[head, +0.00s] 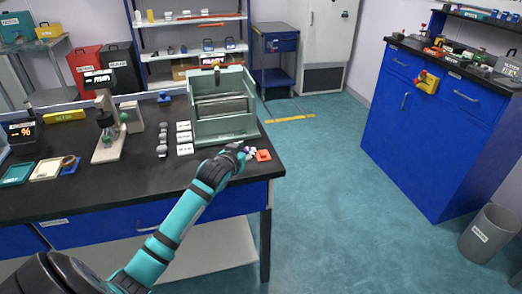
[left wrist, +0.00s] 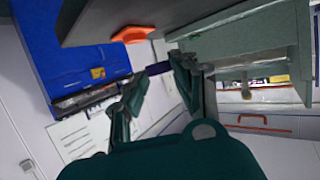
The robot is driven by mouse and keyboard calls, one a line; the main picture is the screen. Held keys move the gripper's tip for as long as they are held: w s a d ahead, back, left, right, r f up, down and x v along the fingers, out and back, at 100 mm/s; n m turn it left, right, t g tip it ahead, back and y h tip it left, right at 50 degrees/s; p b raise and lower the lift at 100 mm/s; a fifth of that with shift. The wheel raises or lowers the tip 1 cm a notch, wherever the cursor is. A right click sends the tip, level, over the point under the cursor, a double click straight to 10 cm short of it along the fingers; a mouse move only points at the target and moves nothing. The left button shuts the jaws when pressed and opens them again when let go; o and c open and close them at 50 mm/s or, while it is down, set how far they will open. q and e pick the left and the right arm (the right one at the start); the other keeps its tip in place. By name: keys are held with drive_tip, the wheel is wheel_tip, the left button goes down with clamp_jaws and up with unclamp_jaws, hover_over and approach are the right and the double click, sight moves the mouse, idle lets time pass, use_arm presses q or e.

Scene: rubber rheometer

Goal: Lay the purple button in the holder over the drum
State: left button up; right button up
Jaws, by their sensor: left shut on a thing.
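The grey-green machine (head: 252,125) stands at the right end of the black bench, with a grey drum (head: 222,106) inside its open frame. The holder over the drum cannot be clearly made out. My left gripper (head: 243,151) is low in front of the machine, near the bench's right front corner. It is shut on the purple button (head: 249,150), mostly hidden by the fingers in the head view. In the left wrist view the dark purple button (left wrist: 158,69) sits between the fingertips of the left gripper (left wrist: 160,75). My right gripper is not in view.
An orange piece (head: 263,155) lies on the bench corner close to the gripper; it also shows in the left wrist view (left wrist: 132,34). Several white blocks (head: 184,138) and grey weights stand left of the machine.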

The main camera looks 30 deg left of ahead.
use_arm(q)
hover_over(261, 159)
drive_tip(key=s, duration=0.2)
drive_tip(key=shift+w+a+f, duration=0.25)
drive_tip(key=shift+w+d+f, duration=0.1)
drive_tip(key=shift+w+f, duration=0.05)
drive_tip(key=shift+w, duration=0.3)
drive_tip(key=shift+w+d+f, duration=0.1)
drive_tip(key=shift+w+f, duration=0.05)
drive_tip(key=shift+w, duration=0.25)
wheel_tip(261, 159, down, 2)
drive_tip(key=shift+p, duration=0.8)
drive_tip(key=shift+f, duration=0.3)
drive_tip(key=shift+s, duration=0.1)
drive_tip(key=shift+f, duration=0.25)
drive_tip(key=o, duration=0.8)
drive_tip(key=shift+o, duration=0.2)
